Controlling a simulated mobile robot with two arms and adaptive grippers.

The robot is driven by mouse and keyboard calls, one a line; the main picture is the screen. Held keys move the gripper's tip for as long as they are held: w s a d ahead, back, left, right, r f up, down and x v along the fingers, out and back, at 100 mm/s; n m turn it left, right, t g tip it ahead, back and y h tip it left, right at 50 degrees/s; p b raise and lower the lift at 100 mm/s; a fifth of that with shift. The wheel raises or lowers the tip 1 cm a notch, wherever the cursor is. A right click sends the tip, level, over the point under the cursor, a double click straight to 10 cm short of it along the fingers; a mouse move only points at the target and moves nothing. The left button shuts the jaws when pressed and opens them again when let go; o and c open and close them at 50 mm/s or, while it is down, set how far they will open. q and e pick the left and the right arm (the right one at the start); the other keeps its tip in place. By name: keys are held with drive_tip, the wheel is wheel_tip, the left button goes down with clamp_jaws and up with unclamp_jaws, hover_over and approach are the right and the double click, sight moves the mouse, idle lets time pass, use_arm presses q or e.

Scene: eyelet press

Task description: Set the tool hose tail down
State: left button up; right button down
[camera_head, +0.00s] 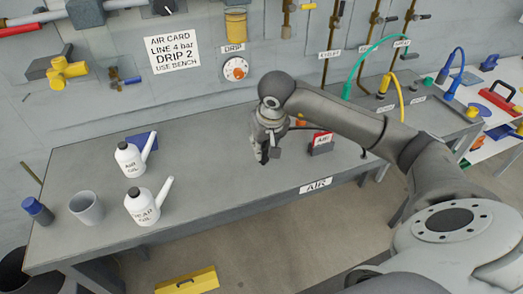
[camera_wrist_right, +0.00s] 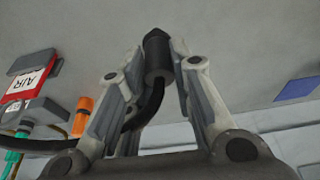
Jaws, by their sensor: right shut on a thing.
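My right gripper (camera_head: 265,152) is over the middle of the grey bench (camera_head: 215,165), with its fingers pointing down. In the right wrist view its two fingers (camera_wrist_right: 155,65) are shut on the tool hose tail (camera_wrist_right: 158,62), a black hose end with a dark cylindrical fitting. The black hose curves away behind the left finger toward the red AIR block. The tail is close to the bench top; I cannot tell whether it touches. In the head view the gripper mostly hides the tail. My left gripper is not in view.
The red AIR card block (camera_head: 321,143) stands right of the gripper, with an orange fitting (camera_wrist_right: 82,116) beside it. White oil cans (camera_head: 143,205), a grey cup (camera_head: 87,207) and a blue-capped bottle (camera_head: 38,211) stand at the left. Bench surface between is clear.

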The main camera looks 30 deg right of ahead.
drive_tip(key=shift+w+f, duration=0.2)
drive_tip(key=p+x, duration=0.1)
drive_tip(key=x, duration=0.1)
drive_tip(key=shift+a+f+p, duration=0.1)
drive_tip(key=shift+f+p, duration=0.25)
drive_tip(key=shift+p, duration=0.05)
drive_tip(key=shift+f, duration=0.65)
drive_tip(key=shift+f, duration=0.15)
drive_tip(key=c, duration=1.7)
unclamp_jaws()
drive_tip(key=o, duration=0.4)
drive_tip(key=shift+o, duration=0.2)
